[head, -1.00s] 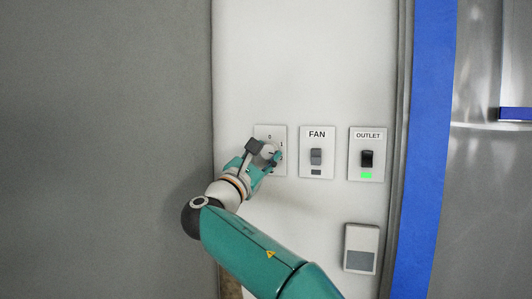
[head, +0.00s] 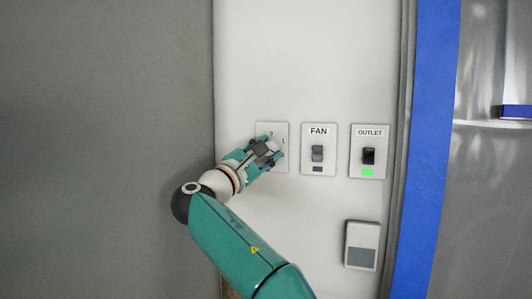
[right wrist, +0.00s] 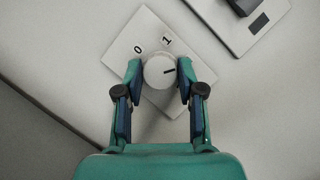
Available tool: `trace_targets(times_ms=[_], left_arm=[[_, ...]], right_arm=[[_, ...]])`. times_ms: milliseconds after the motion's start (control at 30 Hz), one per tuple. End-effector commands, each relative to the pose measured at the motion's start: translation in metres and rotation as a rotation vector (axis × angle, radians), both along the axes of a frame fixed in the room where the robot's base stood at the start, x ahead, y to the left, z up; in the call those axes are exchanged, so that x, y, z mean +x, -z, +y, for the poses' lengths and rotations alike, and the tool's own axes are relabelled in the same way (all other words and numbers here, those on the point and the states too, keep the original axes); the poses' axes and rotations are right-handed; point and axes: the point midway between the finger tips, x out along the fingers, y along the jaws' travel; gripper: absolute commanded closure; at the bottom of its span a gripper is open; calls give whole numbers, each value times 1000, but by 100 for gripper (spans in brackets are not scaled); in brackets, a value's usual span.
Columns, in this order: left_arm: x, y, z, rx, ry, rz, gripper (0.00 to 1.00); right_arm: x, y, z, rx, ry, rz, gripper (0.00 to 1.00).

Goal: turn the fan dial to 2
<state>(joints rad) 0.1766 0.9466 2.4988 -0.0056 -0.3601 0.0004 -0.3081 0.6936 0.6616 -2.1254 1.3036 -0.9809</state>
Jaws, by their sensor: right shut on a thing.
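The fan dial (right wrist: 157,72) is a round pale knob on a white square plate (right wrist: 123,48), marked 0 and 1 in the right wrist view. Its dark pointer line points right, past the 1, toward one finger. No 2 shows; that part of the plate is covered by the finger. My right gripper (right wrist: 159,82) is shut on the dial, one finger on each side. In the head view my right gripper (head: 268,151) covers most of the plate (head: 280,128). My left gripper is not in view.
Right of the dial plate are the FAN switch (head: 318,154), its indicator dark, and the OUTLET switch (head: 369,156), its indicator green. A grey-white box (head: 361,244) is lower right. A blue post (head: 430,150) stands further right, and a grey wall (head: 100,120) fills the left.

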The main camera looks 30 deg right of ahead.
Motion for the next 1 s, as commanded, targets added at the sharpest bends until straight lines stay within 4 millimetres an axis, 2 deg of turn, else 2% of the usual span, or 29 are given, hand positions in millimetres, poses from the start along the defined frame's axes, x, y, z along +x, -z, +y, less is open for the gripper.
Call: trace_targets(times_ms=[33,167,200,500,667,867,1000], left_arm=[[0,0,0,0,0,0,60],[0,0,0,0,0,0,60],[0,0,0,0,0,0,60],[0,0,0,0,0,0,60],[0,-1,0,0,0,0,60],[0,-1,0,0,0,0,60],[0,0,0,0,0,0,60]], right_arm=[[0,1,0,0,0,1,60],[0,1,0,1,0,1,39],[0,1,0,0,0,2,37],[0,1,0,-1,1,2,37],[-3,2,7,1,-1,2,37],[-13,9,29,-2,-2,3,37],[-25,18,57,-1,-4,3,37]])
